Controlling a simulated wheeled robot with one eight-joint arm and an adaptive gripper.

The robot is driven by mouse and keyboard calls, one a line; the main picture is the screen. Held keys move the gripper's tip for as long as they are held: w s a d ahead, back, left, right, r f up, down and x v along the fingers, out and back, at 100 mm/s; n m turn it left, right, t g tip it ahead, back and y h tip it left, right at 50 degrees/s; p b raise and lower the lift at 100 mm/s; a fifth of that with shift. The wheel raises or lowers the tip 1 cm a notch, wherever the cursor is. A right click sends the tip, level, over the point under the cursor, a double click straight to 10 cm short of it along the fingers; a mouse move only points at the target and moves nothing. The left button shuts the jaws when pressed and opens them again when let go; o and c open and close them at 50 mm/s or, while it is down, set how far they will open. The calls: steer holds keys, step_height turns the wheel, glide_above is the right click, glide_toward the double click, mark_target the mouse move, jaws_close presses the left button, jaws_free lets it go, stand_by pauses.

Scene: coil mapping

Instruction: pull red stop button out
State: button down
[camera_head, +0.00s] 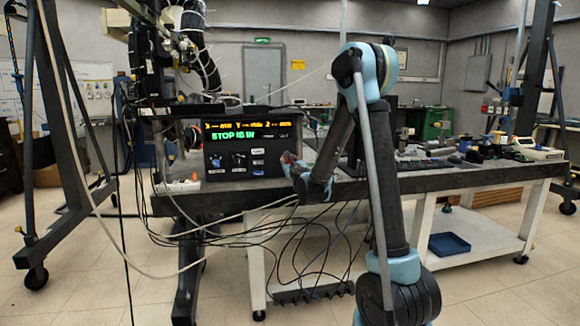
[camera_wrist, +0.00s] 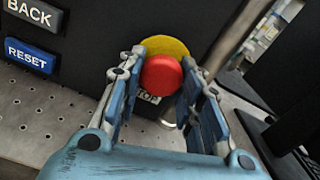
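The red stop button (camera_wrist: 161,76) is round and sits on a yellow disc (camera_wrist: 166,46) on the black panel in the wrist view. My gripper (camera_wrist: 163,70) has one finger on each side of the button, with the tips near the yellow disc. The fingers are apart; I cannot tell whether they touch the button's sides. In the head view, my gripper (camera_head: 290,165) is at the right edge of the black control box (camera_head: 250,142). The box's screen (camera_head: 232,135) reads "STOP IS IN" in green.
A BACK button (camera_wrist: 31,13) and a blue RESET button (camera_wrist: 27,56) are left of the gripper. The perforated metal tabletop (camera_wrist: 40,115) lies below. A dark upright part (camera_wrist: 280,70) stands at right. Cables (camera_head: 290,250) hang under the workbench, and equipment (camera_head: 470,150) covers its right side.

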steer(key=shift+v, duration=0.95)
steer(key=c, duration=1.1)
jaws_free()
steer(key=v, duration=1.2)
